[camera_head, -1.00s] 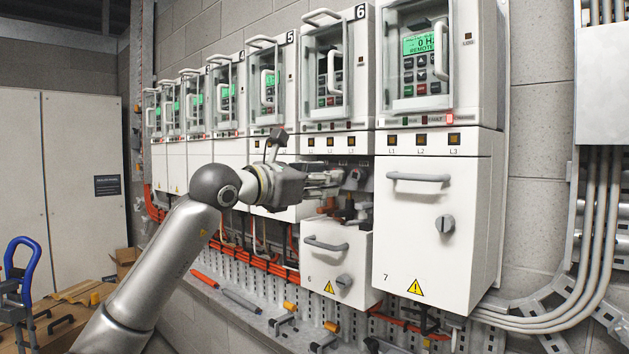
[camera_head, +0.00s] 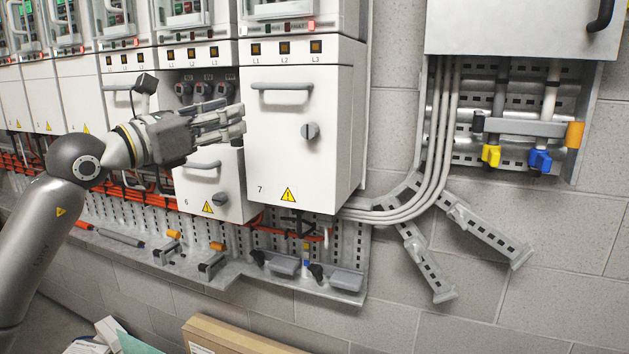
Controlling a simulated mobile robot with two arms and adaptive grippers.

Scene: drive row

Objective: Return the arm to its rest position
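My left arm comes in from the left, and its gripper (camera_head: 236,119) is raised in front of the open upper part of bay 6. The fingers look spread apart, with nothing seen between them. The fingertips overlap the left edge of the white unit 7 (camera_head: 296,150) in the picture; I cannot tell the gap in depth. The white front of unit 6 (camera_head: 228,188) sits lower than its neighbours, below and behind the gripper. Dark round connectors (camera_head: 183,90) show in the opening above it. My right gripper is not in view.
A perforated metal ledge (camera_head: 225,272) with clamps runs below the units. Grey conduits (camera_head: 437,150) curve up to a wall box (camera_head: 520,25) at the right, above yellow and blue handles (camera_head: 540,160). A cardboard box (camera_head: 235,338) lies at the bottom.

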